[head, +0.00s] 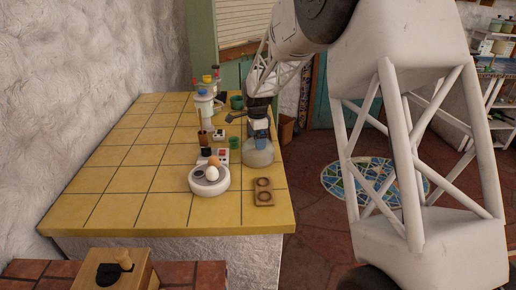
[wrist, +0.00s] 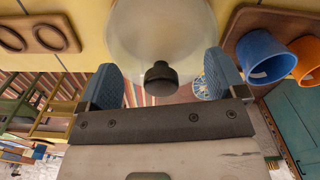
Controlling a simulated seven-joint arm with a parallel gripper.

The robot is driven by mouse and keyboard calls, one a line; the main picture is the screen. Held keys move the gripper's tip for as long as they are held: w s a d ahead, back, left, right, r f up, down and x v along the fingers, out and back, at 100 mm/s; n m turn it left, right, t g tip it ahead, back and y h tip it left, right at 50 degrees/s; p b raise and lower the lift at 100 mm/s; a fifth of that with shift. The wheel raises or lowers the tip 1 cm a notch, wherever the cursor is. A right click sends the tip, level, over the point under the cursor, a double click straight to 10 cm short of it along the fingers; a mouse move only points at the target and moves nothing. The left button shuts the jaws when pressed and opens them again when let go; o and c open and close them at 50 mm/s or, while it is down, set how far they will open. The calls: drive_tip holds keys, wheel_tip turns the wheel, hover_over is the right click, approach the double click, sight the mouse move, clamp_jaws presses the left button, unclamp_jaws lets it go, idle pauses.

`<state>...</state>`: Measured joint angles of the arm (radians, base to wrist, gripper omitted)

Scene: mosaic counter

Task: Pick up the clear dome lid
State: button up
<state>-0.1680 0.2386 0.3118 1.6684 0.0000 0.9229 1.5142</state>
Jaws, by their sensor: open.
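The clear dome lid (head: 258,155) stands on the yellow counter near its right edge, right of the white egg cooker base (head: 209,184). The base holds a brown egg and a white egg. In the wrist view the lid (wrist: 160,30) is a pale see-through dome with a black knob (wrist: 160,82). My gripper (head: 259,133) is just above the lid. It is open, and in the wrist view its blue fingers (wrist: 160,70) are spread on both sides of the knob, apart from it.
A wooden two-ring holder (head: 264,192) lies in front of the lid. In the wrist view a blue cup (wrist: 266,58) and an orange cup (wrist: 309,60) are close to one finger. The front-left counter is clear.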

drive_tip(key=c, duration=1.6)
drive_tip(key=shift+c, duration=0.2)
drive_tip(key=shift+r, duration=0.8)
wheel_tip(320, 180, up, 2)
drive_tip(key=shift+r, duration=0.1)
drive_tip(key=s+d+r, duration=0.1)
drive_tip(key=s+d, duration=0.1)
drive_tip(key=s, duration=1.3)
drive_tip(key=shift+s+d, duration=0.3)
drive_tip(key=shift+s, duration=0.1)
drive_tip(key=shift+r, duration=0.1)
drive_tip(key=shift+w, duration=0.1)
